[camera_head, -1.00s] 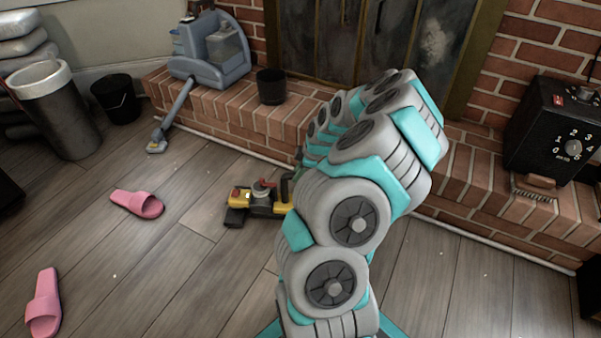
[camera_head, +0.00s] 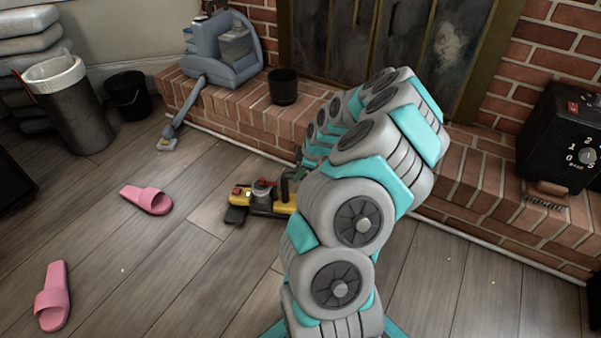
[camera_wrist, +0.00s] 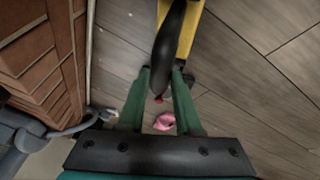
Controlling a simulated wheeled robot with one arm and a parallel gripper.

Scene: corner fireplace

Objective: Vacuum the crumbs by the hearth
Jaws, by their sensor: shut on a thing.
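A yellow and black handheld vacuum (camera_head: 262,208) is low over or on the floor in front of the brick hearth; I cannot tell whether it touches. My gripper (camera_wrist: 160,95), with green fingers, is shut on its dark handle. The handle and yellow body (camera_wrist: 186,22) show in the wrist view. In the head view my arm hides most of the gripper and part of the vacuum. The brick hearth (camera_head: 245,128) runs along the back. Small pale specks, perhaps crumbs, lie scattered on the floor, one (camera_head: 122,270) at the left.
Two pink slippers (camera_head: 147,199) (camera_head: 53,297) lie on the left floor. A blue-grey cleaning machine (camera_head: 222,55) stands on the hearth, its hose head reaching the floor. A black cup (camera_head: 283,86), bin (camera_head: 68,105), bucket (camera_head: 127,97) and dial box (camera_head: 560,135) stand around.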

